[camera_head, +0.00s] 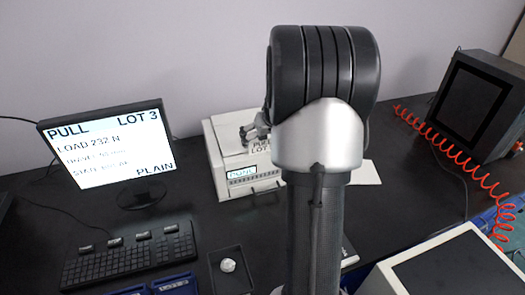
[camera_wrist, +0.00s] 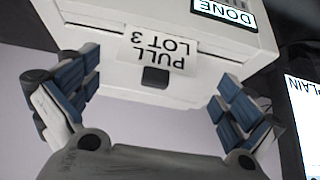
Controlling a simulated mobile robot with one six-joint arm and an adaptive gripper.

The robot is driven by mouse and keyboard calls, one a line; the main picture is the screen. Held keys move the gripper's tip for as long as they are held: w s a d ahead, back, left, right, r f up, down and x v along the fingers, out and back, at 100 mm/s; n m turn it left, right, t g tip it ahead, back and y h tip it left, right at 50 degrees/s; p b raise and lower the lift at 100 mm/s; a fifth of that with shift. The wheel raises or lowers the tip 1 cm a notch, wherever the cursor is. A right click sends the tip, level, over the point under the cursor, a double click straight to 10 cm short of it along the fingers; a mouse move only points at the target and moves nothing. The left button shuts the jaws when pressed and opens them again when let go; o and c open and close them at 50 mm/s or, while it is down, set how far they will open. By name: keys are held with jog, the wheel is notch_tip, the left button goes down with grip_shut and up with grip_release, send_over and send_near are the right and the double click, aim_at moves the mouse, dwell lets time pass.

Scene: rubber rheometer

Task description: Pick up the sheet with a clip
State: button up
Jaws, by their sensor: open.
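A white sheet printed "PULL LOT 3" (camera_wrist: 175,42) lies against the white printer-like box (camera_wrist: 100,18) in the wrist view, where the picture is upside down. A small dark block, which looks like a clip (camera_wrist: 155,77), sits just beyond the sheet's printed edge. My gripper (camera_wrist: 157,100) is open, with one finger on each side of the clip and nothing between them touching. In the head view the sheet (camera_head: 261,146) shows on top of the box (camera_head: 215,160), partly hidden by my arm, with my gripper (camera_head: 256,130) just above it.
The box has a lit "DONE" display (camera_wrist: 225,12). A monitor (camera_head: 110,150) reads "PULL LOT 3" and "PLAIN". A keyboard (camera_head: 130,252), a dark tray (camera_head: 232,270) with a pale lump, and a red coiled cord (camera_head: 455,155) are around. Bare dark table (camera_head: 400,210) lies right of my arm.

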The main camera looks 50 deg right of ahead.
aim_at(263, 141)
jog(key=b+x, duration=0.1)
jog(key=x, duration=0.4)
jog(key=shift+s+d, duration=0.1)
jog(key=shift+s, duration=0.05)
jog(key=shift+c, duration=0.5)
jog(key=c, duration=0.7)
